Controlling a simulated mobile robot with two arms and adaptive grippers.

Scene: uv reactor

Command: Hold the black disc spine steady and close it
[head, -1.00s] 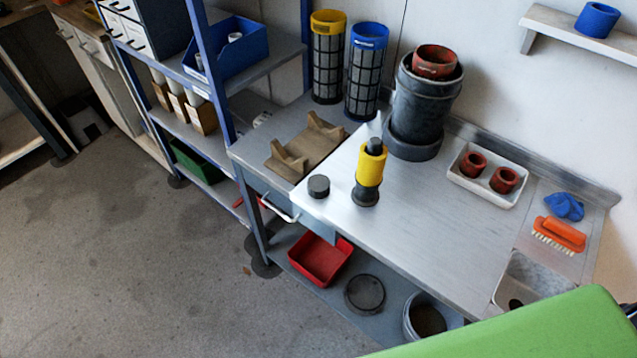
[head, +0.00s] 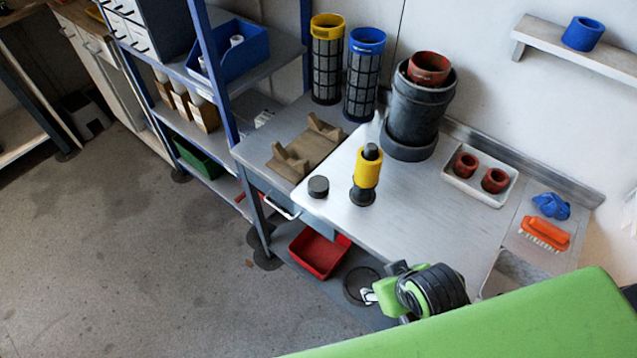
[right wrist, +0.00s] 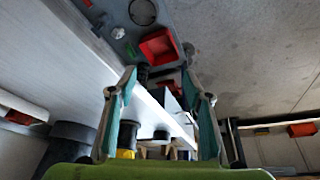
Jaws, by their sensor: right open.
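A dark post with a yellow collar and a black foot (head: 364,180) stands upright on the steel bench; it appears to be the disc spine. A small black round piece (head: 318,186) lies on the bench to its left, apart from it. My right gripper (head: 368,295) shows low in the head view, near the bench's front edge, well apart from both. In the right wrist view its two teal-lined fingers (right wrist: 161,85) are spread with nothing held between them. A yellow patch (right wrist: 126,153) shows low behind them; I cannot tell what it belongs to. My left gripper is not in view.
A tan cradle (head: 305,150) lies on the bench's left end. Yellow-topped (head: 327,60) and blue-topped (head: 364,75) cylinders and a dark vessel (head: 417,115) stand behind. A white tray (head: 507,192) holds two red rings. A red bin (head: 318,253) is below.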

